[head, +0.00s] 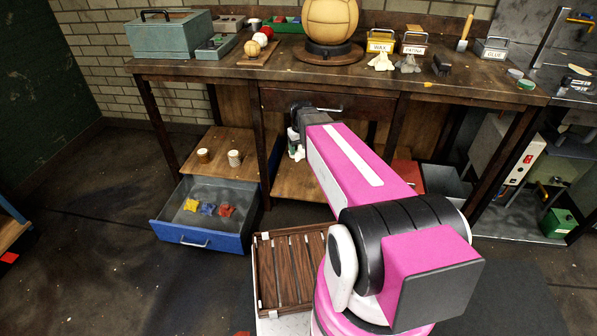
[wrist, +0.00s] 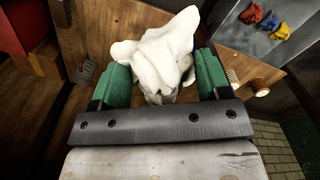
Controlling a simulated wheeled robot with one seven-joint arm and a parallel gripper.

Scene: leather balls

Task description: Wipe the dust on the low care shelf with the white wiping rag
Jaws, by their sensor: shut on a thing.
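My gripper (wrist: 162,78), with green fingers, is shut on the white wiping rag (wrist: 165,50), which bunches up between and beyond the fingers. In the head view my gripper (head: 293,140) reaches in under the workbench, and a little of the rag (head: 299,153) shows below it. The low wooden shelf (head: 298,183) lies beneath; it also shows in the wrist view (wrist: 110,30) behind the rag. A small grey patch (wrist: 85,70) shows on the wood left of the gripper; I cannot tell if it is dust. Whether the rag touches the shelf is unclear.
A bench leg (head: 262,150) stands left of my gripper. A dark slatted crate (head: 290,270) is in front. Another pale cloth (head: 381,62) lies on the benchtop.

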